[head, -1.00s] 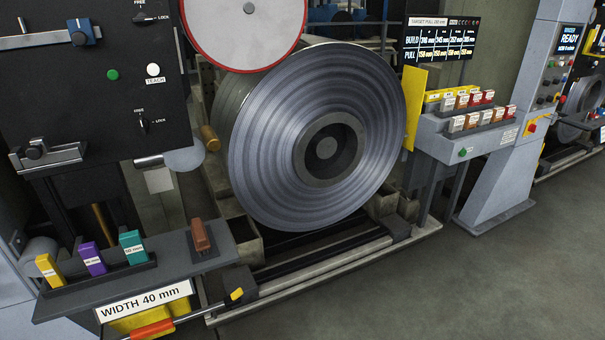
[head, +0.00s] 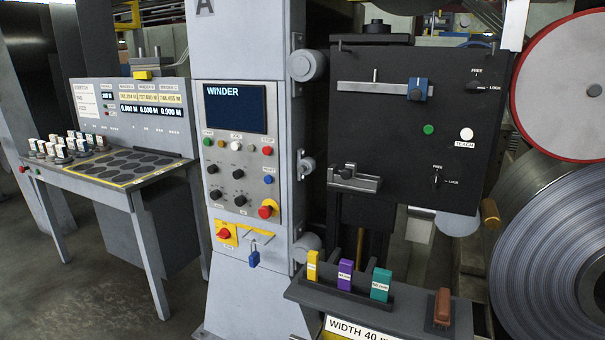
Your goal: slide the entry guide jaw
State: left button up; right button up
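A black panel (head: 385,135) stands right of centre in the head view. Near its top is a pale horizontal rail (head: 372,94) with a blue block (head: 418,90) at its right end and a thin upright pin further left. Lower left on the panel is a grey metal bracket (head: 354,183) with a dark knob. No label shows which part is the entry guide jaw. An upper knob (head: 473,86) and a lower knob (head: 436,179) each have FREE and LOCK marks. Neither of my grippers is in view.
A shelf (head: 350,308) below holds yellow, purple and teal blocks and a brown piece (head: 442,307). The WINDER console (head: 242,160) stands left of the panel. A steel coil (head: 555,255) is at right. A desk (head: 120,175) is far left.

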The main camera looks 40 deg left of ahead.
aim_at(350, 169)
jog(key=u, duration=1.15)
